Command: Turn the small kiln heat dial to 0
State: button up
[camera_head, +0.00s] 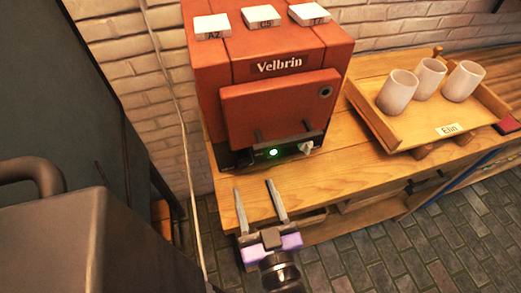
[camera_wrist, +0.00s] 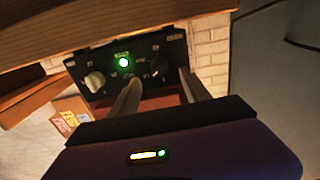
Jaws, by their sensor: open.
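The small red-brown kiln (camera_head: 222,98) marked "Velbrin" stands on the wooden bench. Its black control panel (camera_head: 290,150) runs along the bottom front, with a lit green light (camera_head: 273,152) and a pale dial (camera_head: 306,147) to its right. The wrist view shows the panel turned over, with the pale dial (camera_wrist: 95,82) at left and a dark dial (camera_wrist: 158,67) at right. The panel markings are too small to read, so I cannot tell which dial is heat. My gripper (camera_head: 253,186) is open and empty in front of the panel's left part, its fingers (camera_wrist: 158,90) pointing toward it.
Several pale labelled tiles (camera_head: 262,16) lie on the kiln top. A wooden tray (camera_head: 400,138) with three pale cups (camera_head: 397,92) stands on the bench (camera_head: 335,163) to the right. A brick wall (camera_head: 140,75) is behind. A cable hangs left of the kiln.

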aim_at(245, 160)
jog(key=shift+p+x, duration=0.35)
jog(key=shift+x, duration=3.45)
grip_shut()
